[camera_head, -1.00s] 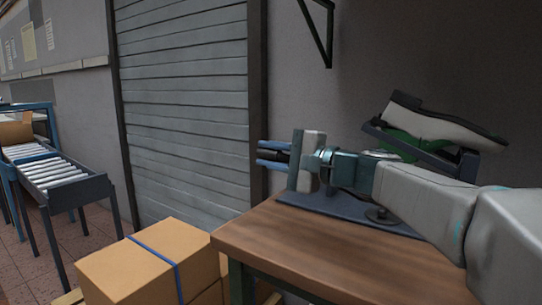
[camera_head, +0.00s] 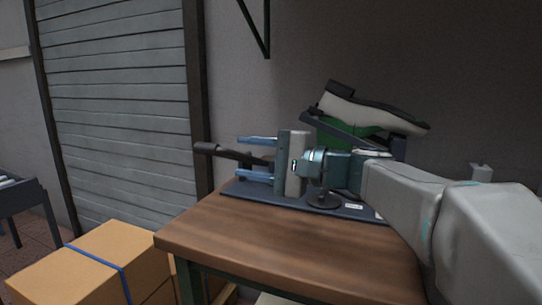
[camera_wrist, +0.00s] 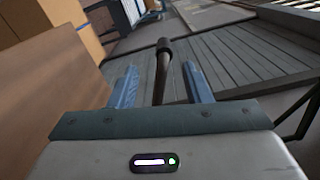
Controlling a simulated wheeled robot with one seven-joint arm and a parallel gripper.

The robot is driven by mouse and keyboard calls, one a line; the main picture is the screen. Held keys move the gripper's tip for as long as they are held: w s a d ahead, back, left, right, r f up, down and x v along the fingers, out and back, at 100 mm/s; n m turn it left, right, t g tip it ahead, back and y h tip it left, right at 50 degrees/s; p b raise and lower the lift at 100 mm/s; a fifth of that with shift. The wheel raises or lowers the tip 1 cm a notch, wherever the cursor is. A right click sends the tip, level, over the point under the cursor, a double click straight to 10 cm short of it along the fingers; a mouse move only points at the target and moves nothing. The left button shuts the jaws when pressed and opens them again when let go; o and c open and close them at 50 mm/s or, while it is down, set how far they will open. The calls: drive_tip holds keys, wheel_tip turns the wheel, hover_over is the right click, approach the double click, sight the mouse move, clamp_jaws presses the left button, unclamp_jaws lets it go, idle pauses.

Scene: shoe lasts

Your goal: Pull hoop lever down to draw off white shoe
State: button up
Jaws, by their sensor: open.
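The last stands on a dark fixture (camera_head: 240,190) on the table. A dark lever with a thick black grip (camera_head: 207,148) sticks out to the left. My gripper (camera_head: 240,156) is open, its two blue fingers pointing left, one above and one below the lever in the picture. In the wrist view the lever (camera_wrist: 163,72) runs between the fingers, with gaps on both sides. The lever's inner end and any hoop are hidden behind my gripper and arm.
The wooden table (camera_head: 250,240) has a clear front surface. Cardboard boxes (camera_head: 85,265) with a blue strap stand at lower left. A grey shutter (camera_head: 115,100) and wall are behind. A black bracket (camera_head: 265,30) hangs above.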

drive_tip(key=shift+p+v, duration=0.3)
drive_tip(key=shift+v, duration=1.95)
drive_tip(key=shift+s+p, duration=0.15)
drive_tip(key=shift+p, duration=0.15)
drive_tip(key=s+d+f+n+g+h+p, duration=0.3)
drive_tip(key=s+h+p, duration=0.6)
drive_tip(key=p, duration=0.8)
drive_tip(key=s+d+r+n+h+p, duration=0.1)
drive_tip(key=s+d+r+h+p, duration=0.1)
drive_tip(key=d+p, duration=0.4)
drive_tip(key=s+d+r+n+h+p, duration=0.2)
drive_tip(key=s+d+h+p, duration=0.3)
drive_tip(key=d+h+p, duration=0.1)
drive_tip(key=shift+d+p, duration=0.75)
drive_tip(key=shift+p, duration=0.15)
